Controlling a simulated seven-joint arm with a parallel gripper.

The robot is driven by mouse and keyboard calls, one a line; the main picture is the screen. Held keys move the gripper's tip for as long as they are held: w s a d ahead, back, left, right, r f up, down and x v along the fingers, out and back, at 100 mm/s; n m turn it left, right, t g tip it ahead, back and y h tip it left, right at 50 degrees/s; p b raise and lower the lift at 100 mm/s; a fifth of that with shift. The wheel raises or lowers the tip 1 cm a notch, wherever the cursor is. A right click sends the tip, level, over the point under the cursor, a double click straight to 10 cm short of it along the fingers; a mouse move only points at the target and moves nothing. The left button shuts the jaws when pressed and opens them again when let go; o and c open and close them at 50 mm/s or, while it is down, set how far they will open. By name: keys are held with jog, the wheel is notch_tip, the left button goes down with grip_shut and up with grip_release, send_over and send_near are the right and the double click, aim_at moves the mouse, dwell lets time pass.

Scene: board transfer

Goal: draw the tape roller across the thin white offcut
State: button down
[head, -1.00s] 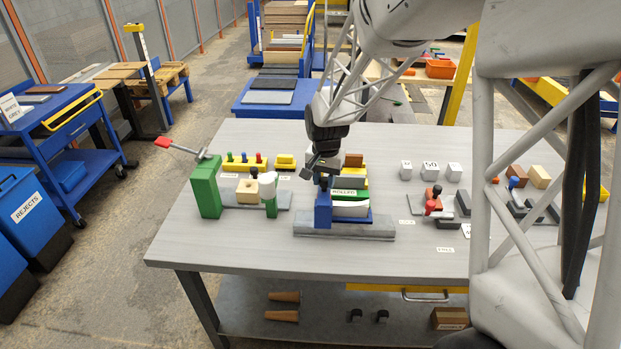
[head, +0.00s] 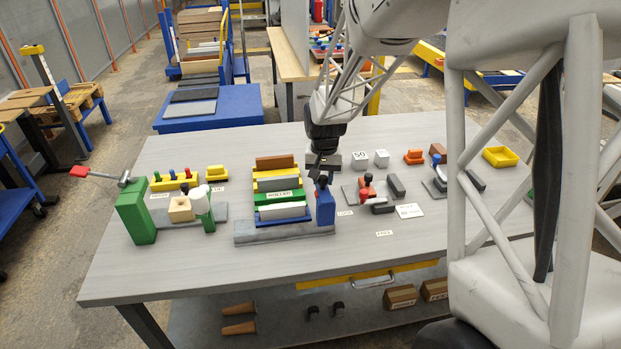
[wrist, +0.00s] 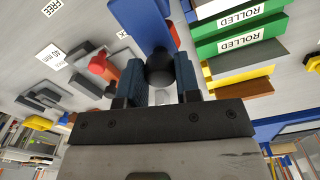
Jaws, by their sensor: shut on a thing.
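The tape roller (head: 325,206) is a blue upright block with a dark round knob, also in the wrist view (wrist: 146,22). My gripper (head: 324,165) is shut on the knob from above; its fingers flank the knob in the wrist view (wrist: 160,75). The thin white offcut (head: 283,212) lies lengthwise at the front of a stepped row of coloured boards, in front of a green one labelled ROLLED (head: 283,196). The roller stands at the offcut's right end. I cannot tell whether the roller touches it.
A grey base plate (head: 270,235) lies under the row. Left stand a green block (head: 136,212) with a red-handled lever and a small wooden block (head: 181,209). Right are grey plates with red and dark pieces (head: 367,190) and a yellow tray (head: 500,157). The front table strip is clear.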

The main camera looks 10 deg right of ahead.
jog(key=shift+d, duration=0.35)
jog(key=c, duration=0.8)
grip_release()
jog(key=shift+a+r, duration=0.1)
jog(key=shift+r, duration=0.05)
jog(key=shift+r, duration=3.75)
jog(key=shift+s+r, duration=0.1)
